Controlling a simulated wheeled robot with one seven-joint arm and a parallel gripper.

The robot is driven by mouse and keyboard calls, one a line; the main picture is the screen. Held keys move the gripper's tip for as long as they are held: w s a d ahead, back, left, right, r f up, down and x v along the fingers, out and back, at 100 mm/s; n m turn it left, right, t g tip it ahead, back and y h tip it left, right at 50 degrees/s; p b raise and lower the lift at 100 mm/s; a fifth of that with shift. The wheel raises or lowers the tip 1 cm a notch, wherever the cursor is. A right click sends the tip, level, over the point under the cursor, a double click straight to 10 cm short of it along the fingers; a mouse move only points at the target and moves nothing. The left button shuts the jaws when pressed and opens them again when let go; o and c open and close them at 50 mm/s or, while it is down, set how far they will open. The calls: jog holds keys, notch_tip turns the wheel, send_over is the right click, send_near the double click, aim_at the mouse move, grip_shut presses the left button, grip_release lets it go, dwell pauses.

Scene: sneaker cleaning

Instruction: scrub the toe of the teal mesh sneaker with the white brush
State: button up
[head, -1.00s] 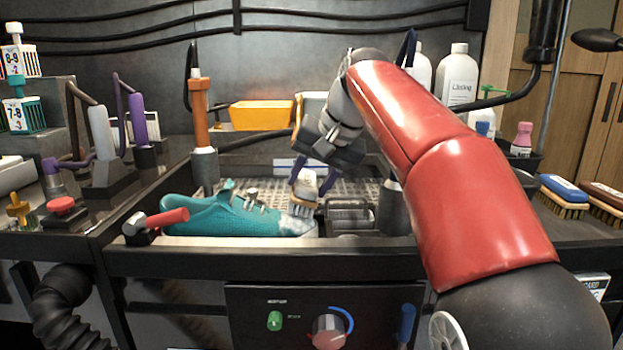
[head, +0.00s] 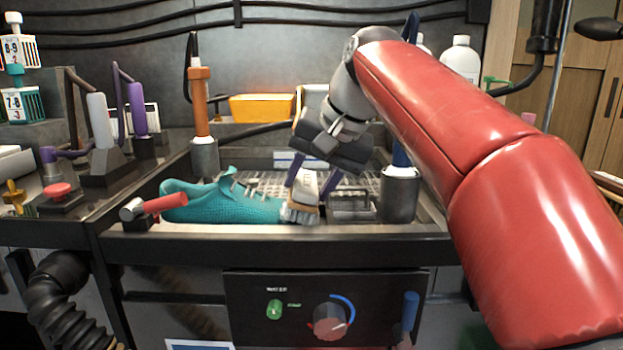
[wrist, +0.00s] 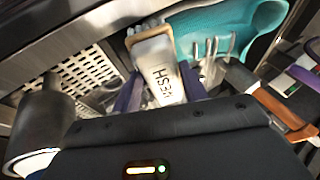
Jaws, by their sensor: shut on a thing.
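The teal mesh sneaker (head: 222,206) lies on its sole in the sink tray, its toe to the right. It also shows in the wrist view (wrist: 235,28). My gripper (head: 313,187) is over the toe end, its purple fingers shut on the white brush (head: 306,183). The brush's pale handle, with dark lettering, also shows in the wrist view (wrist: 163,72). In the head view the bristles point down at the toe tip and appear to touch it. The brush hides much of the toe, and any white foam there is hard to tell from the bristles.
A red-handled tap (head: 160,204) stands at the sink's front left edge. A metal block (head: 351,204) and a dark cylinder (head: 400,194) stand right of the brush. An orange-handled tool (head: 200,100) and a yellow bin (head: 262,108) are behind.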

jog(key=shift+s, duration=0.95)
jog(key=shift+a, duration=0.1)
jog(key=r, duration=0.1)
jog(key=r+p, duration=0.2)
jog(key=shift+s+d, duration=0.2)
jog(key=shift+d, duration=0.05)
jog(key=shift+w+d+r+p, duration=0.1)
jog(key=shift+d+r+p, duration=0.15)
jog(key=shift+r, duration=0.5)
jog(key=shift+d+r+p, duration=0.1)
jog(key=shift+d+r, duration=0.2)
jog(key=shift+r, duration=0.45)
jog(key=r, duration=0.3)
jog(key=shift+d, duration=0.4)
